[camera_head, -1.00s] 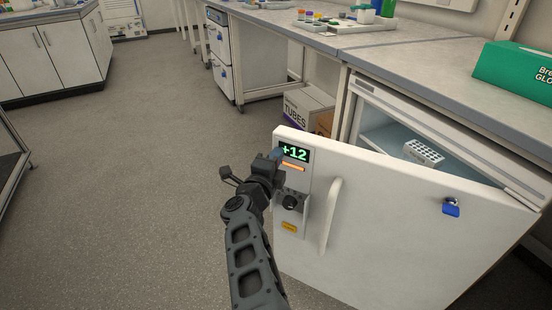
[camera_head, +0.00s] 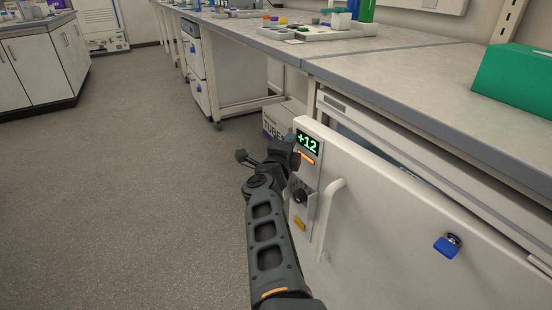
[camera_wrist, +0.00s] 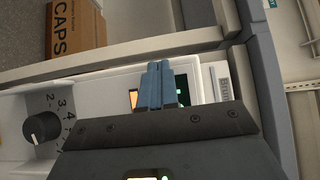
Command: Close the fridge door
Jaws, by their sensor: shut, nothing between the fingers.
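The white fridge door (camera_head: 385,225) stands partly open under the bench, with a narrow gap to the fridge body (camera_head: 372,128) along its top. The door bears a vertical handle (camera_head: 328,218), a green +12 display (camera_head: 308,143), a dark knob (camera_head: 300,195) and a blue padlock (camera_head: 447,246). My gripper (camera_head: 297,150) is at the door's free edge beside the display. In the wrist view my gripper's blue fingers (camera_wrist: 158,84) are together and empty, in front of the display panel. Whether they touch the door I cannot tell.
The bench top (camera_head: 400,75) runs above the fridge, with a green box (camera_head: 515,80) and a tray of small items (camera_head: 310,33) on it. A cardboard box (camera_head: 280,120) stands under the bench behind the door. The floor (camera_head: 130,200) at left is clear.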

